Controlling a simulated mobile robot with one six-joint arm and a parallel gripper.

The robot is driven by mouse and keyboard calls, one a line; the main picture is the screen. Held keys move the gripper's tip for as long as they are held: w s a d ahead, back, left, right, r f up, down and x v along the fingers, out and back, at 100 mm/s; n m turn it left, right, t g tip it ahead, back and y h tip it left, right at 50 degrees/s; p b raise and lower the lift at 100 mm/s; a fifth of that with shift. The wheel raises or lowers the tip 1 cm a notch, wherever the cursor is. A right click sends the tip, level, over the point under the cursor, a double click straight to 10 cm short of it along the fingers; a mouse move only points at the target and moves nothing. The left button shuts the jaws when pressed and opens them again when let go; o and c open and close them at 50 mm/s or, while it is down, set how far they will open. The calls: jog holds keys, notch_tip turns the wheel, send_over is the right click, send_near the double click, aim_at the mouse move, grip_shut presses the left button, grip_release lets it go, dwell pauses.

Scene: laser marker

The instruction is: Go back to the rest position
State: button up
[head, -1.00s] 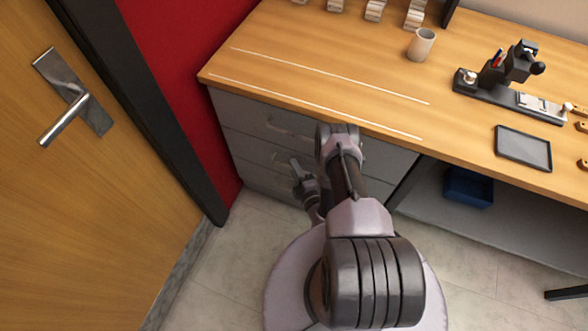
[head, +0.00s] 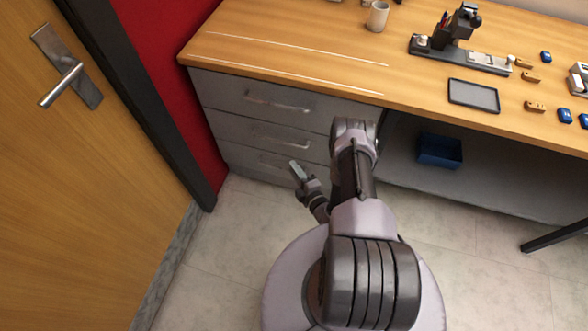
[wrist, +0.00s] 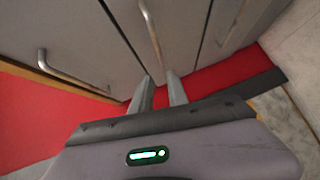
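My gripper (head: 298,172) is low in front of the grey drawer unit, over the floor, with my arm folded above my base. In the wrist view my gripper (wrist: 161,78) has two fingers with a gap between them and nothing in the gap. The drawer fronts (wrist: 85,40) with their metal handles lie ahead of the fingertips. I cannot tell exactly how far the tips are from the drawers.
The wooden desk (head: 290,60) holds a cup (head: 377,16), a laser marker (head: 455,40), a black tray (head: 473,95) and small blue and wooden pieces. A blue bin (head: 440,151) sits under it. A door (head: 80,200) stands at left.

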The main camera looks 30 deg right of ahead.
jog(key=w+a+r+n+g+y, duration=0.1)
jog(key=w+a+r+n+y, duration=0.3)
jog(key=r, duration=0.3)
jog(key=w+a+r+n+y, duration=0.25)
jog(key=r+n+y, duration=0.2)
jog(key=r, duration=0.25)
jog(key=w+a+r+n+g+y, duration=0.1)
jog(key=w+a+r+n+y, duration=0.2)
jog(key=a+r+n, duration=0.35)
jog(key=s+a+r+n+g+y, duration=0.2)
jog(key=a+r+n+g, duration=0.25)
jog(key=r, duration=0.25)
jog(key=s+a+r+n+g+y, duration=0.2)
jog(key=a+r+n+g, duration=0.15)
jog(key=r+n, duration=0.3)
jog(key=s+a+r+n+g+h, duration=0.3)
jog(key=s+r+n, duration=0.2)
jog(key=s+n, duration=0.3)
jog(key=s+a+r+n+g+h, duration=0.3)
jog(key=s+r+n, duration=0.2)
jog(key=s+n, duration=0.3)
jog(key=s+d+r+n+t+h, duration=0.5)
jog(key=s+d+n, duration=0.3)
jog(key=n, duration=0.2)
jog(key=shift+h, duration=0.85)
